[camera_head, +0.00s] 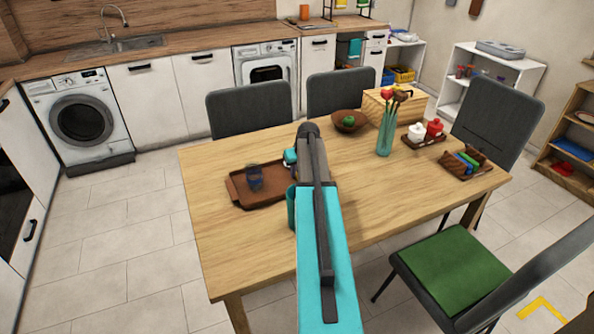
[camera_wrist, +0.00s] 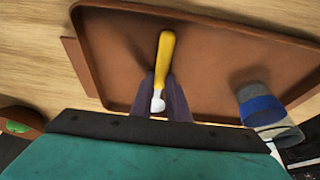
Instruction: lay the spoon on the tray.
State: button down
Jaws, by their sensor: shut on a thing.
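The spoon (camera_wrist: 167,56) shows a yellow handle and a pale end in the wrist view. My gripper (camera_wrist: 160,93) is shut on it near the pale end, with a dark finger on each side. The spoon is over the brown tray (camera_wrist: 105,50); I cannot tell whether it touches the tray floor. In the head view the tray (camera_head: 268,197) lies on the wooden table, left of my arm. My arm hides the spoon and the gripper fingers there.
A brown bowl (camera_head: 350,124) with a green fruit, a teal vase (camera_head: 385,137) of utensils and a basket (camera_head: 455,168) stand farther right. The table's left front is clear.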

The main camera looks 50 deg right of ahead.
jog(key=shift+f, duration=0.15)
jog(key=c, duration=1.7)
grip_release()
jog(key=shift+b+v, duration=0.9)
jog(key=shift+v, duration=5.3)
jog(key=shift+w+d, duration=0.1)
